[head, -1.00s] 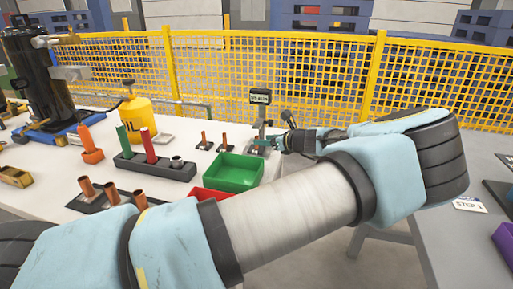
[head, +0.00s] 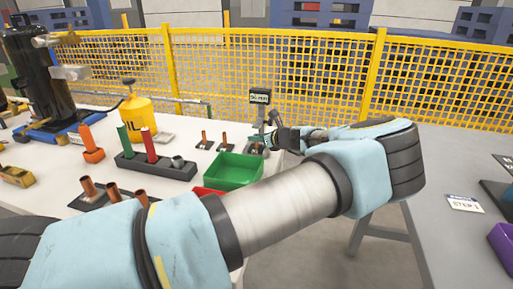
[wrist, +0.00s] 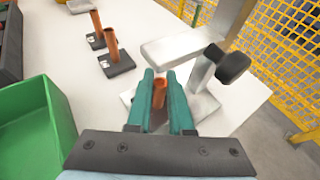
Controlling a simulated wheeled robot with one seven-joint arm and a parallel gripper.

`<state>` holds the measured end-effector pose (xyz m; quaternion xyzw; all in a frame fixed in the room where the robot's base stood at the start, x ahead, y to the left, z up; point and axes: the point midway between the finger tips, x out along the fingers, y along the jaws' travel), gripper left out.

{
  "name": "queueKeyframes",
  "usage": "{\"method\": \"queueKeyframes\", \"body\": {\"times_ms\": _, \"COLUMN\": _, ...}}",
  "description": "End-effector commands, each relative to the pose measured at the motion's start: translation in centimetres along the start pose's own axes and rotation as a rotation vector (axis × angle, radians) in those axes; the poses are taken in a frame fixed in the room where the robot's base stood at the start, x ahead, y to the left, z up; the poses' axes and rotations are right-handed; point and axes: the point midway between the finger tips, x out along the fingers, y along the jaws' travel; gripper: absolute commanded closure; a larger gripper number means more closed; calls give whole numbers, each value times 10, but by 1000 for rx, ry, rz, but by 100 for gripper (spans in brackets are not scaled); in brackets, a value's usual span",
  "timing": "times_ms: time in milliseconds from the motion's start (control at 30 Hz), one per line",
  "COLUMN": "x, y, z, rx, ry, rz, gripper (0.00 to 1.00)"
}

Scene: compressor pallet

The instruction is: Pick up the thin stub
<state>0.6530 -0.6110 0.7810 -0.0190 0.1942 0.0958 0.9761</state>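In the wrist view, a short copper stub (wrist: 159,91) is between the two teal fingers of my gripper (wrist: 160,78). The fingers lie close along both sides of it, with no clear gap. They are low over the grey base (wrist: 201,107) of a measuring stand; whether the stub rests on it is hidden. Two other copper stubs, a nearer one (wrist: 112,45) and a farther one (wrist: 96,20), stand upright on small black bases to the left. In the head view, my gripper (head: 265,140) is below the stand's display (head: 260,97), and the held stub cannot be made out.
A green bin (head: 233,171) and a red bin (head: 207,192) stand near my arm. A black rack (head: 155,165) holds coloured tubes. Thicker copper pieces (head: 88,187) stand in front. The stand's arm (wrist: 180,45) is close ahead of the fingers. A yellow mesh fence (head: 330,75) runs behind.

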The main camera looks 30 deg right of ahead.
Motion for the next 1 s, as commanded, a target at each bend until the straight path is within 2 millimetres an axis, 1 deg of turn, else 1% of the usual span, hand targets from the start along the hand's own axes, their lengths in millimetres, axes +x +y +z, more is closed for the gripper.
{"method": "queueKeyframes", "body": {"times_ms": 33, "x": 0, "y": 0, "z": 0, "rx": 0, "ry": 0, "rz": 0, "gripper": 88}}
{"method": "queueKeyframes", "body": {"times_ms": 133, "x": 0, "y": 0, "z": 0, "rx": 0, "ry": 0, "rz": 0, "gripper": 99}}
{"method": "queueKeyframes", "body": {"times_ms": 167, "x": 0, "y": 0, "z": 0, "rx": 0, "ry": 0, "rz": 0, "gripper": 100}}
{"method": "queueKeyframes", "body": {"times_ms": 800, "x": 0, "y": 0, "z": 1, "rx": 0, "ry": 0, "rz": 0, "gripper": 100}}
{"method": "queueKeyframes", "body": {"times_ms": 1000, "x": -4, "y": 0, "z": 10, "rx": -3, "ry": 0, "rz": -1, "gripper": 100}}
